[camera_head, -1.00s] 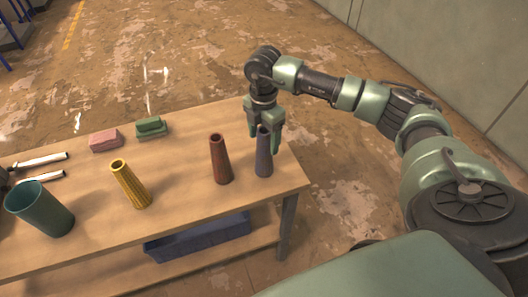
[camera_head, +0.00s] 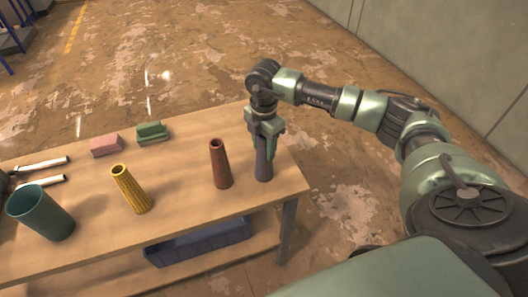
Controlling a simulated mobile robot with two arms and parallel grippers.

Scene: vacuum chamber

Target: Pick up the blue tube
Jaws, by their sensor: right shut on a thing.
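The blue tube (camera_head: 263,168) stands upright near the right end of the wooden table, just right of the red tube. My right gripper (camera_head: 265,142) comes down from above and is shut on the tube's upper part. The gripper hides the top of the tube. The tube's base appears to be on the tabletop.
A red tube (camera_head: 220,165) stands close on the left, and a yellow tube (camera_head: 130,189) farther left. A teal cup (camera_head: 42,213), white-handled tools, a pink block (camera_head: 106,145) and green blocks (camera_head: 152,132) are on the table (camera_head: 180,210). A blue bin (camera_head: 200,243) sits on the lower shelf.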

